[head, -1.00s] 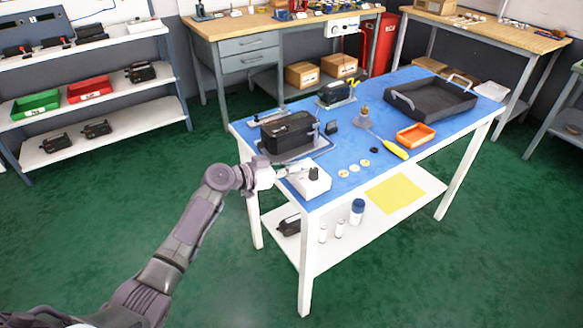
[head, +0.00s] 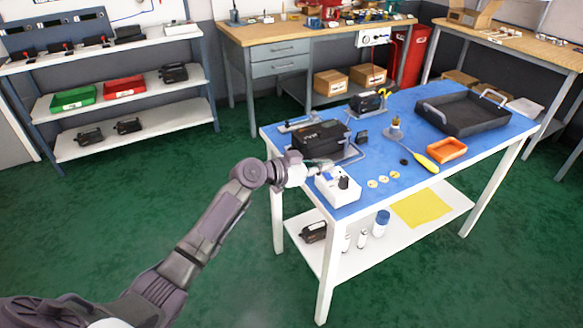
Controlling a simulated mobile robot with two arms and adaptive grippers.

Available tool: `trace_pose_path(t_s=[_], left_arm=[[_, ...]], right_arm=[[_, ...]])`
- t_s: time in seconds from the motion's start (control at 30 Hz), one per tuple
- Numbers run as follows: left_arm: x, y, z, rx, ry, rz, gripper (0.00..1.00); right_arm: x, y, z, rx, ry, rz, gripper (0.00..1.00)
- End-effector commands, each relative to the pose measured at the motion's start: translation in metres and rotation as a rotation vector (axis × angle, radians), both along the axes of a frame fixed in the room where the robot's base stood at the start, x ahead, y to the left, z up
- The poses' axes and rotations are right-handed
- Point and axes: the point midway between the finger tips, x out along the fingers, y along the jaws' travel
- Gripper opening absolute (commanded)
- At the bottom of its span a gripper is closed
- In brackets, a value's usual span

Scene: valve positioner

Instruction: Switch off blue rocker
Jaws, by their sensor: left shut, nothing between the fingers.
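A white control box (head: 335,191) with a black knob on top sits at the near left corner of the blue-topped workbench (head: 400,185). The blue rocker cannot be made out at this size; part of the box's back edge is close behind my fingertips. My left gripper (head: 318,167) reaches in from the left at the back left edge of the box. Its fingers are shut and hold nothing. I cannot tell whether they touch the box. My right gripper is not in view.
A black valve positioner (head: 321,138) stands just behind the box. Green floor is free in front of the bench.

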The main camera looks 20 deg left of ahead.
Motion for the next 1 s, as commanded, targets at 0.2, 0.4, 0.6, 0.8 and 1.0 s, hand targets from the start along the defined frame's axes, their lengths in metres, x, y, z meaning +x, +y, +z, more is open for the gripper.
trace_pose_path(t_s=[0.2,0.4,0.6,0.8,1.0], left_arm=[[-0.044,0.035,0.003,0.01,0.005,0.005,0.0],[-0.067,0.051,0.011,0.007,0.007,0.004,0.0],[-0.074,0.056,0.015,0.004,0.006,0.004,0.0],[-0.074,0.056,0.016,0.003,0.006,0.004,0.0],[-0.074,0.056,0.016,0.003,0.006,0.004,0.0]], right_arm=[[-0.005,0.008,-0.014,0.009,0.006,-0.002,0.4],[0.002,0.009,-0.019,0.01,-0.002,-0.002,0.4],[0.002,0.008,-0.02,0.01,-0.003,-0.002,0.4],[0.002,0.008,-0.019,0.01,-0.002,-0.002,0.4],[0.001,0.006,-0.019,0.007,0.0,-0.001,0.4]])
